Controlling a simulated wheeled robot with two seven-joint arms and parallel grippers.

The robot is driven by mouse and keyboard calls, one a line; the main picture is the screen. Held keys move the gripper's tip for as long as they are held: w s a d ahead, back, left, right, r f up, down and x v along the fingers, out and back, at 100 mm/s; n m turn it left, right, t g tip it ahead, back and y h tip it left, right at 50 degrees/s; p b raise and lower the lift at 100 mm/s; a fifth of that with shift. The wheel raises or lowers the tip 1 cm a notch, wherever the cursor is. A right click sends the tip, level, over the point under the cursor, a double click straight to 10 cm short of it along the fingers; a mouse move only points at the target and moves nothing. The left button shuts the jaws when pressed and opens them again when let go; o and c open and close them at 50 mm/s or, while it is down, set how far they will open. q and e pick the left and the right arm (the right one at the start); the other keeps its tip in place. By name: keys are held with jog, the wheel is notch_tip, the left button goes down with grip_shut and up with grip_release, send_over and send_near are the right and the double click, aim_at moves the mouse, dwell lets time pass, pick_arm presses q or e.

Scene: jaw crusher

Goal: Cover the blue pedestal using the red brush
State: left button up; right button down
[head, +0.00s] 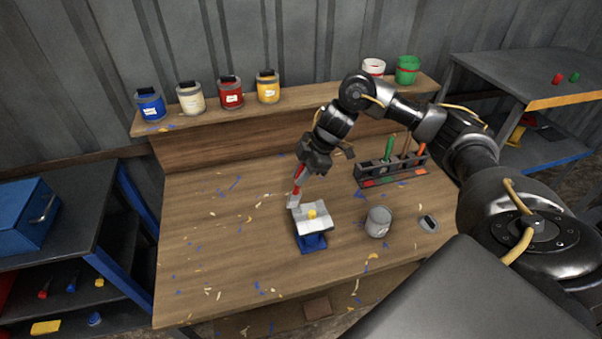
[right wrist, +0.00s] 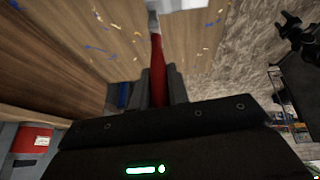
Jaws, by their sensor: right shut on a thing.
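The blue pedestal (head: 311,242) stands on the workbench, left of the grey can. A white, sheet-like top (head: 313,228) with a small yellow piece (head: 312,214) sits on it. My right gripper (head: 303,166) is shut on the red brush (head: 298,181), up and slightly left of the pedestal. The brush points down, its pale head by the white top's upper left corner; I cannot tell whether they touch. In the right wrist view the red handle (right wrist: 157,68) runs up from between the fingers. My left gripper is not in view.
A grey can (head: 378,222) and a small dark item (head: 429,223) lie right of the pedestal. A dark rack (head: 389,172) with brushes stands behind. Several paint cans line the back shelf, including a blue one (head: 151,104). The bench's left side is open, with scattered paint flecks.

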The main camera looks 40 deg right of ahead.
jog(key=shift+f, duration=0.5)
jog(key=shift+d, duration=0.1)
dwell(0.3)
jog(key=d, duration=0.1)
jog(key=s+d, duration=0.1)
jog(key=d, duration=0.1)
jog(key=shift+r, duration=0.1)
jog(key=shift+s+d+p, duration=0.2)
jog(key=shift+s+d, duration=0.1)
jog(key=shift+d, duration=0.45)
jog(key=shift+s+d+p, duration=0.15)
jog(key=shift+s+d, duration=0.15)
jog(key=shift+d, duration=0.6)
